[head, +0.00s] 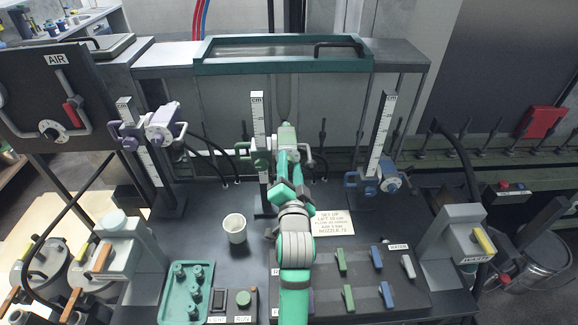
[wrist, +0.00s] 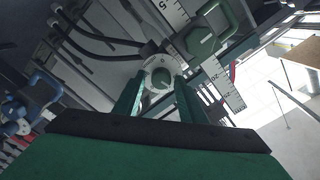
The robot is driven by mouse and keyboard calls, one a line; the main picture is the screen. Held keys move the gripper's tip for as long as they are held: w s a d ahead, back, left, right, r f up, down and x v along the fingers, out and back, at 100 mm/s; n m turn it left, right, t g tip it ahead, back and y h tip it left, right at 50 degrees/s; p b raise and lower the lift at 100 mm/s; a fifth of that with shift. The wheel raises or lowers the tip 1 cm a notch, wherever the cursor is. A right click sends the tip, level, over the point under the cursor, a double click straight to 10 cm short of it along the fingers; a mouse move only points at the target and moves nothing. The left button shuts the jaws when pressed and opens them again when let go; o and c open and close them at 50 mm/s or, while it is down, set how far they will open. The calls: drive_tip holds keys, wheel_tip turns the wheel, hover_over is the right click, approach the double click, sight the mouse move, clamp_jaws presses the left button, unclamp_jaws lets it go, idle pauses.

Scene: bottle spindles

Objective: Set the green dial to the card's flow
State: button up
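The green dial (wrist: 160,77) shows in the wrist view as a round white face with a green knob at its middle. The card (head: 331,222) lies on the bench, right of my arm. It starts with "SET UP"; its flow line is too small to read surely.
A purple unit (head: 160,125) is on the left post and a blue unit (head: 375,183) on the right post. A white cup (head: 235,228) stands left of my arm. A green tray (head: 187,293) and a lever panel (head: 373,262) are in front. Black hoses run behind.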

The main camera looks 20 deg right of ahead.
drive_tip(key=shift+a, duration=0.1)
drive_tip(key=v, duration=1)
drive_tip(key=shift+s, duration=0.35)
